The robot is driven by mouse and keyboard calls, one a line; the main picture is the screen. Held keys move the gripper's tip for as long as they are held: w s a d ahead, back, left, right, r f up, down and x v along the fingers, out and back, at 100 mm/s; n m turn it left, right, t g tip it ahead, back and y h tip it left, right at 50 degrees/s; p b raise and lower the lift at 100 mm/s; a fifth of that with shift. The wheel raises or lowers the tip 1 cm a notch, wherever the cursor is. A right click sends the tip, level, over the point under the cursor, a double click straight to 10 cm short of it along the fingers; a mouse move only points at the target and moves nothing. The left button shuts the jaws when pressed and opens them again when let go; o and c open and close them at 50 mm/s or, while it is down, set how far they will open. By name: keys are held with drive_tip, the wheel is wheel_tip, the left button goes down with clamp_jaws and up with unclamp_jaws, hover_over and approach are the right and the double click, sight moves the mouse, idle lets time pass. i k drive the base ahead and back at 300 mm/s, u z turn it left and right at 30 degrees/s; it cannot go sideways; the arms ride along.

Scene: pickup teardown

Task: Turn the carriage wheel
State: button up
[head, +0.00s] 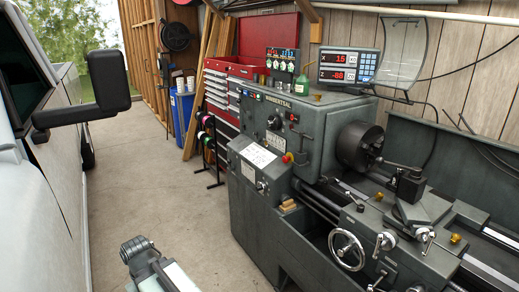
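The carriage wheel (347,250) is a silver spoked handwheel on the front of the grey lathe (300,130), at the lower middle right in the head view. Its rim and spokes show and nothing covers it. Part of my arm, with what looks like my gripper (138,250) at its end, shows at the bottom left, over the concrete floor. It is well to the left of the wheel and apart from it. Its fingers cannot be made out clearly, and I see nothing held in it.
Smaller handles (385,241) sit right of the wheel. The lathe's grey base stands between the floor and the wheel. A pickup (40,170) with a black mirror (110,82) lines the left. A red tool chest (222,90) stands behind.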

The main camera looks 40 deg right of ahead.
sight(350, 245)
drive_tip(key=z, duration=0.8)
drive_tip(key=i, duration=1.45)
drive_tip(key=z, duration=0.5)
drive_tip(key=k, duration=0.35)
drive_tip(key=z, duration=0.3)
drive_tip(key=i, duration=0.4)
drive_tip(key=u, duration=0.2)
